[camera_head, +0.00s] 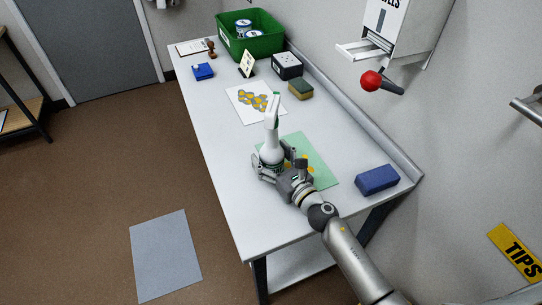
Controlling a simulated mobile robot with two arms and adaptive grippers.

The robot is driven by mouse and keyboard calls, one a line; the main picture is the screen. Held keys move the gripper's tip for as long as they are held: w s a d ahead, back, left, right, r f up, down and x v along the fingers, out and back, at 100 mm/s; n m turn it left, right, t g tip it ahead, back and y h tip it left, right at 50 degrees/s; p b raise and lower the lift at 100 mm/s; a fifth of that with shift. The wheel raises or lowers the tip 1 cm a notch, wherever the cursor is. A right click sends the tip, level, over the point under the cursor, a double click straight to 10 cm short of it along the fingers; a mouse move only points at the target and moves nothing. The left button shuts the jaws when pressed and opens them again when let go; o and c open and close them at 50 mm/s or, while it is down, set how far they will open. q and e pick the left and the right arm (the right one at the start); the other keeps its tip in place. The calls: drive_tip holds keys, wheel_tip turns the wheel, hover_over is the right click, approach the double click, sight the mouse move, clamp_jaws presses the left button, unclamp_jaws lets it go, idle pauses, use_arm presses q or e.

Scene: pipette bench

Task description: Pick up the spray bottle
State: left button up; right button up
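The gripper hides part of the bottle's base. I cannot tell whether the fingers press on the bottle. My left gripper is not in view.
A blue block (377,180) lies right of my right arm. Behind the bottle are a white sheet with a yellow pattern (244,112), a sponge (301,89), a dark box (287,66) and a green crate (266,43). A dispenser with a red-knobbed lever (371,81) hangs on the wall.

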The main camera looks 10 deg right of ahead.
drive_tip(key=c, duration=0.9)
drive_tip(key=shift+r, duration=0.1)
drive_tip(key=c, duration=0.3)
drive_tip(key=shift+c, duration=0.2)
